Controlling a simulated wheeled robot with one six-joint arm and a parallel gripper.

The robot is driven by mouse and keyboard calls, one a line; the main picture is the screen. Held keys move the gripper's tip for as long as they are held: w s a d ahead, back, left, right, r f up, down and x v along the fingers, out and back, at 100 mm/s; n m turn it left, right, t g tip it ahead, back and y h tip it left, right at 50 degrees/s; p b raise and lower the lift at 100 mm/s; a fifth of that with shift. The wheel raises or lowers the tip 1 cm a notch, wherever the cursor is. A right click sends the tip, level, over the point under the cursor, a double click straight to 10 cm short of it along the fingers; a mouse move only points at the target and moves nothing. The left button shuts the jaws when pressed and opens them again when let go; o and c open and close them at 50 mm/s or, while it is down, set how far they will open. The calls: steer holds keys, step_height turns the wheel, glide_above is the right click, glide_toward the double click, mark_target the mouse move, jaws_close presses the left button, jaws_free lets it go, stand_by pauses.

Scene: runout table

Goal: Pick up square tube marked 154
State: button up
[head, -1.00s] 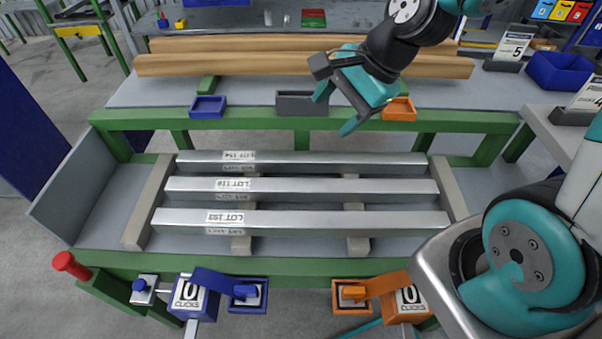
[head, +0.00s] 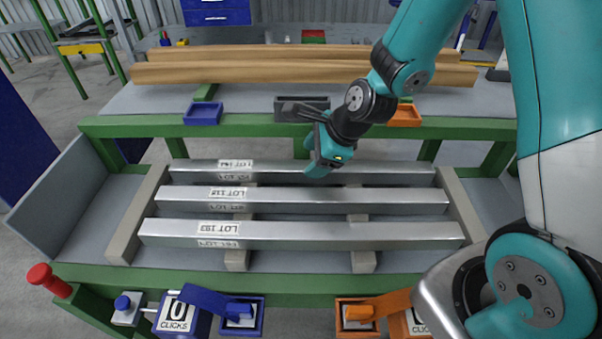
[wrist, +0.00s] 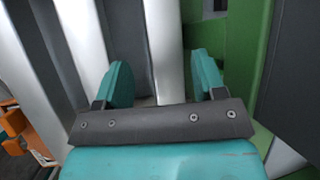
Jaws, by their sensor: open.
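Three silver square tubes lie side by side across the runout table, each with a white label toward its left end. The back tube (head: 280,169) has a label (head: 236,164) too small to read surely now; it resembles 154. The middle tube (head: 330,198) reads LOT 118 or similar, and the front tube (head: 330,232) reads like LOT 193. My gripper (head: 319,168) is at the back tube, right of its middle. In the wrist view, my gripper (wrist: 163,78) is open, with the back tube (wrist: 163,45) running between its fingers. Contact cannot be told.
Grey supports (head: 139,215) carry the tubes. A green rear rail (head: 250,127) runs behind them, with blue (head: 203,113), grey (head: 300,108) and orange (head: 405,116) trays beyond. Wooden beams (head: 250,73) lie farther back. Blue and orange click-counter fixtures stand at the front edge.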

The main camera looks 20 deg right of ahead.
mark_target(305, 166)
steer(key=b+x, duration=0.1)
steer(key=x, duration=0.4)
steer(key=shift+w+d+f, duration=0.1)
steer(key=shift+w+f, duration=0.05)
steer(key=shift+w, duration=0.05)
jaws_close()
